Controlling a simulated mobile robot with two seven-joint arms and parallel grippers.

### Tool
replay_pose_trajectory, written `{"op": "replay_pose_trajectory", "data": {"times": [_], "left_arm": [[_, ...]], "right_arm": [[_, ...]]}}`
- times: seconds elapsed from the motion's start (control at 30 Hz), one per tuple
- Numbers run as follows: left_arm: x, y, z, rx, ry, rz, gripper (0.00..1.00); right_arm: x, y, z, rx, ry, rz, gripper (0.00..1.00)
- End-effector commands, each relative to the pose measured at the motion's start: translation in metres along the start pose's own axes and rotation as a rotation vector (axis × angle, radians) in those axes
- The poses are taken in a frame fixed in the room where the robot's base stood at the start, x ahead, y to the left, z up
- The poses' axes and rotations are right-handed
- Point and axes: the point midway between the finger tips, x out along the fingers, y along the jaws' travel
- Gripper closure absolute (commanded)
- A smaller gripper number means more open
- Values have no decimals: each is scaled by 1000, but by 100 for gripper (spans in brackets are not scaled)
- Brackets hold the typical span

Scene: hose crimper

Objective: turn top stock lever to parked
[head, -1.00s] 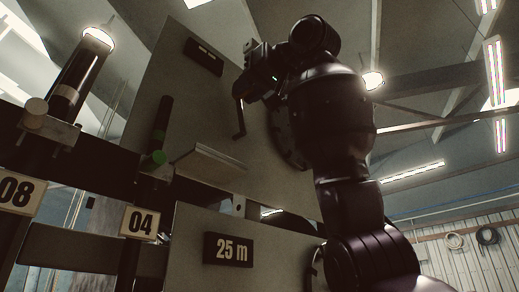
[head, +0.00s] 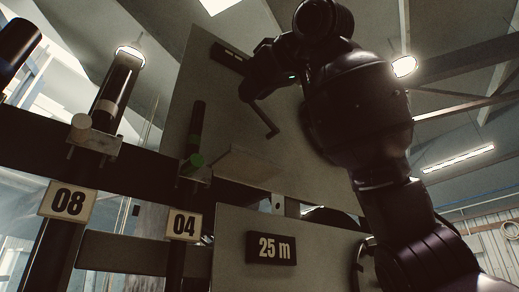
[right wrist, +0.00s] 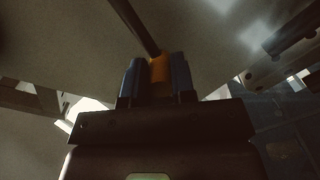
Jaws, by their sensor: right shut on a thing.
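The top stock lever (head: 264,119) is a thin dark crank in front of the tall grey panel (head: 230,130) in the head view. It slants from my right gripper (head: 250,92) down to the right, with a short bend at its lower end. In the right wrist view, the blue fingers of my right gripper (right wrist: 158,80) are shut on the lever's orange grip (right wrist: 159,70). The lever's dark rod runs from there to the upper left. My right arm hides part of the panel. My left gripper is not in view.
Below is a second panel with a "25 m" sign (head: 270,248) and a pale ledge (head: 245,168) above it. To the left stand dark tubes with an "08" plate (head: 68,202) and an "04" plate (head: 184,225). A dark plate (head: 231,58) sits at the panel's top.

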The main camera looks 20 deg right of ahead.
Motion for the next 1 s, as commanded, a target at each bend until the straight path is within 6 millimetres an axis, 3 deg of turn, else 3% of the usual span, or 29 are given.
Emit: {"op": "replay_pose_trajectory", "data": {"times": [0.7, 0.73, 0.87, 1.0], "left_arm": [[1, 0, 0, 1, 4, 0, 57], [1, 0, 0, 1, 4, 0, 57], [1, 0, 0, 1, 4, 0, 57], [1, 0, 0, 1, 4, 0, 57]], "right_arm": [[0, -8, 3, 4, -2, -4, 100], [0, -8, 3, 4, -2, -4, 71], [0, -8, 2, 4, -1, -3, 52], [0, -7, 2, 4, -1, -3, 51]]}}
